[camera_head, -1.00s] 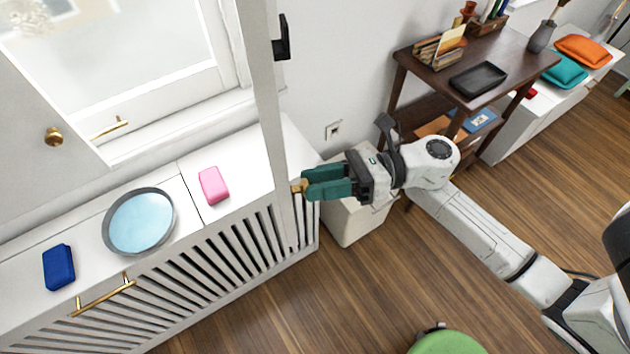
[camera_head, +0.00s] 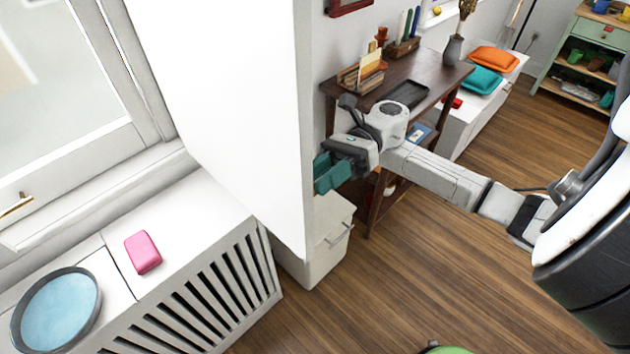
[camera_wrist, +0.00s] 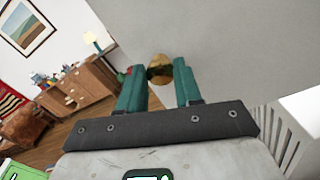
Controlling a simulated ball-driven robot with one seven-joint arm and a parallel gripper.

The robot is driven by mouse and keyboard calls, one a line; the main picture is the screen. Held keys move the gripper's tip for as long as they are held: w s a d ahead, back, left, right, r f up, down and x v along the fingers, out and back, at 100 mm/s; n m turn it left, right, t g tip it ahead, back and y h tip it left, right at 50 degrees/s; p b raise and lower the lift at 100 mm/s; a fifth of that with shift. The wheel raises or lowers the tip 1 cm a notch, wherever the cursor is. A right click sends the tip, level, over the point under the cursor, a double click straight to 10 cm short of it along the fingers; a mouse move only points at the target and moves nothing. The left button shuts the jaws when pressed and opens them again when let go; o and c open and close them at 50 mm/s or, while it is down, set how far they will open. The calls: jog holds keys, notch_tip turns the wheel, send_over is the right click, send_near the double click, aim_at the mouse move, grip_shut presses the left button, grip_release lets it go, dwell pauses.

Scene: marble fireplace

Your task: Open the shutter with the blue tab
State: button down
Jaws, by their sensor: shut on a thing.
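A tall white shutter panel (camera_head: 235,105) stands out from the window wall, its broad face showing in the head view. My gripper (camera_head: 320,172) is at the panel's right edge, with teal fingers partly behind it. In the wrist view, the fingers are closed around a round brass knob (camera_wrist: 160,68) on the grey-looking panel face (camera_wrist: 235,55). The knob is hidden in the head view. I see no blue tab on the visible part of the panel.
A white radiator cover (camera_head: 200,215) under the window holds a pink block (camera_head: 142,252) and a round blue-topped dish (camera_head: 58,308). Open wood floor (camera_head: 400,290) lies in front.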

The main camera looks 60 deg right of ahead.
jog(key=c, duration=0.8)
grip_release()
jog(key=shift+o, duration=0.2)
jog(key=b+v, duration=0.3)
jog(key=v, duration=0.7)
jog(key=shift+d, duration=0.4)
jog(key=shift+s, duration=0.1)
